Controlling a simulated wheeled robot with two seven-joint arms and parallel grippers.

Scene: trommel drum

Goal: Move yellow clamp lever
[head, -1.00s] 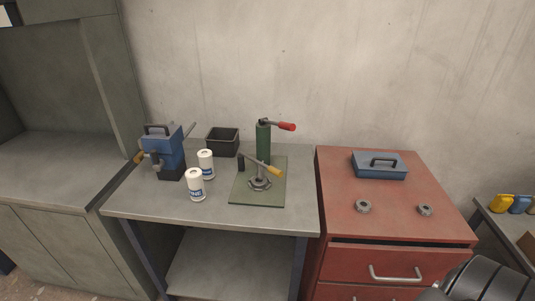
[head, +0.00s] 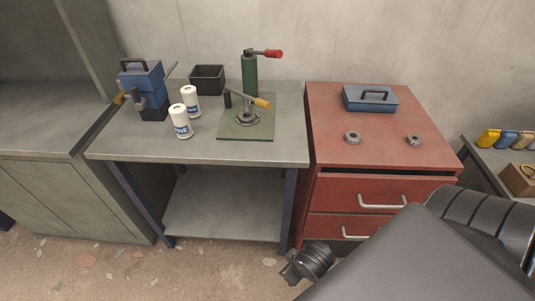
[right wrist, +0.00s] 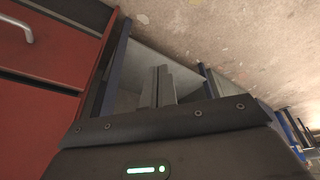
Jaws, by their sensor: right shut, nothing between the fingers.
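The yellow clamp lever (head: 262,102) is a dark arm with a yellow grip, on a clamp above a green base plate (head: 235,131). It points right and slightly toward me. The clamp has a dark post and a grey toothed part (head: 247,119) under the lever. The clamp is not visible in the right wrist view. My right gripper (right wrist: 160,72) is shut and empty, its two grey fingers together. It looks past the red cabinet's side toward the underside of the bench, apart from the lever. My left gripper is in neither view.
A green cylinder with a red handle (head: 268,54) stands behind the clamp. Two white cans (head: 181,122), a blue device (head: 143,80) and a black bin (head: 207,79) share the grey bench (head: 220,153). A red cabinet (head: 420,112) adjoins on the right, bearing a blue box (head: 370,101).

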